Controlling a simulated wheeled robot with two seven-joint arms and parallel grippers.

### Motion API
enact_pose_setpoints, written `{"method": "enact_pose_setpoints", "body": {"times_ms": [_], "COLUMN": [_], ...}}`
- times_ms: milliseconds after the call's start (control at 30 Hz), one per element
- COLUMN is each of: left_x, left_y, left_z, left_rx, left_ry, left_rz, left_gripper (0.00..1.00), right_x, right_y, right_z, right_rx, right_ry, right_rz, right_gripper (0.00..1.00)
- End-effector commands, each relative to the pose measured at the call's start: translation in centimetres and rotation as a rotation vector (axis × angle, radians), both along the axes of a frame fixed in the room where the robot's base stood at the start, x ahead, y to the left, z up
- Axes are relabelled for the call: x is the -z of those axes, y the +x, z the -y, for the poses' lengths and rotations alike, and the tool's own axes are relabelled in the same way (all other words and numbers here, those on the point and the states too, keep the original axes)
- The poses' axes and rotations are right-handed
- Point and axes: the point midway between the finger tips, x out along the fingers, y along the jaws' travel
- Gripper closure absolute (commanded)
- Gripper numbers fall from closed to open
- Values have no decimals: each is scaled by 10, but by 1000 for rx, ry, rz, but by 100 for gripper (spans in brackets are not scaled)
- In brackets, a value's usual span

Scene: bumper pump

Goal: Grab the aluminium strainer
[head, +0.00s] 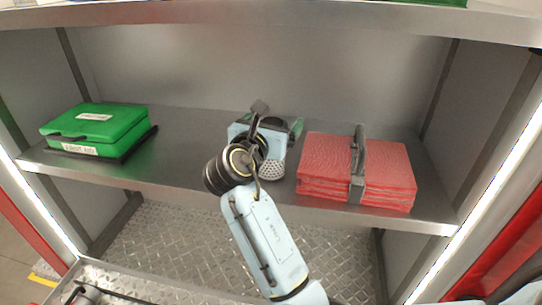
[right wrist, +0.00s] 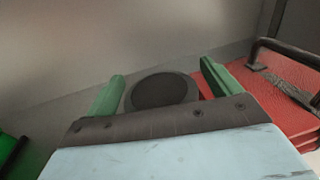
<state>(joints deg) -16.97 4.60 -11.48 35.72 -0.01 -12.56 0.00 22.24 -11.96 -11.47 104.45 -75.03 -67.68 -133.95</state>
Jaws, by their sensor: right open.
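The aluminium strainer (head: 272,170) stands in the middle of the shelf, a pale perforated piece mostly hidden behind my right arm. My right gripper (head: 279,128) reaches over the shelf around this spot, its green fingers partly hidden by the wrist. In the right wrist view the two green fingers (right wrist: 162,82) are apart. A dark round disc (right wrist: 160,91) lies between them, with no clear grip on it; I cannot tell whether it is part of the strainer. My left gripper is not in view.
A green first-aid box (head: 97,125) sits at the shelf's left. A strapped stack of red pads (head: 325,160) lies close to the right of my gripper. The metal shelf (head: 180,150) is bare between the box and my arm. Another shelf (head: 300,12) runs overhead.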

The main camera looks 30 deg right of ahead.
Motion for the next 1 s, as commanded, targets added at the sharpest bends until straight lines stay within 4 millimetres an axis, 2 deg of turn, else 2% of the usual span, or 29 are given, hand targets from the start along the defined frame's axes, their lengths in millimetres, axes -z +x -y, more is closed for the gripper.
{"method": "enact_pose_setpoints", "body": {"times_ms": [233, 267, 900, 1000], "left_x": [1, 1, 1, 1], "left_y": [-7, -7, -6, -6], "left_z": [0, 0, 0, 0], "left_rx": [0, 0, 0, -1], "left_ry": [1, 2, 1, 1], "left_rz": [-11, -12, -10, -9], "left_gripper": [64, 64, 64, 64], "right_x": [-1, -1, 0, -2], "right_y": [1, 1, 1, 1], "right_z": [1, 1, 1, 1], "right_rx": [0, 0, 0, 0], "right_ry": [1, 1, 1, -1], "right_rz": [-1, -1, -1, 3], "right_gripper": [11, 13, 97, 100]}}
